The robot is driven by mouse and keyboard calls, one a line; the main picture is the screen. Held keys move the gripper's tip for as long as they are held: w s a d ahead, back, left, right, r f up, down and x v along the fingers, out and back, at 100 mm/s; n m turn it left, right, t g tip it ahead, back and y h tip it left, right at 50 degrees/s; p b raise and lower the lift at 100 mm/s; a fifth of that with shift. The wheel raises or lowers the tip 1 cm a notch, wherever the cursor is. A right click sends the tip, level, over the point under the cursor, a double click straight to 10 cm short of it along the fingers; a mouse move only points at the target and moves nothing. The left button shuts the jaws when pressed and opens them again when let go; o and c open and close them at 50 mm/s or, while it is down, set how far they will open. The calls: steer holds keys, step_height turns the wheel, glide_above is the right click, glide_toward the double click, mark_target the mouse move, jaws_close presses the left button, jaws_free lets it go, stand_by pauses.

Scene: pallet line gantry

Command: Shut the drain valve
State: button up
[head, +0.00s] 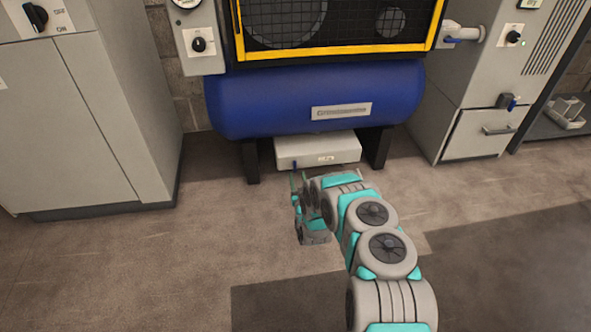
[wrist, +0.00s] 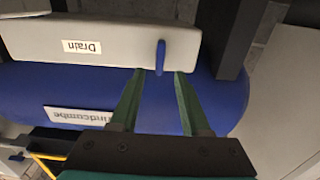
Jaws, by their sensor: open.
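The drain valve's blue lever (wrist: 160,57) sticks out of a pale grey box (wrist: 100,30) labelled "Drain", upside down in the wrist view. In the head view the box (head: 318,150) sits low under the blue tank, and a small blue piece of the lever (head: 295,166) shows at its front left. My gripper (wrist: 160,73) is open, its two green fingers apart. The lever lies in line with the gap between the fingertips; I cannot tell whether it is inside the gap. In the head view my gripper (head: 298,178) is low in front of the box, partly hidden by my arm.
The blue tank (head: 240,105) stands on dark legs (head: 250,160) either side of the box. The floor in front is clear.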

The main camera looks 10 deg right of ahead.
mark_target(295, 168)
steer(key=shift+w, duration=2.75)
jaws_close()
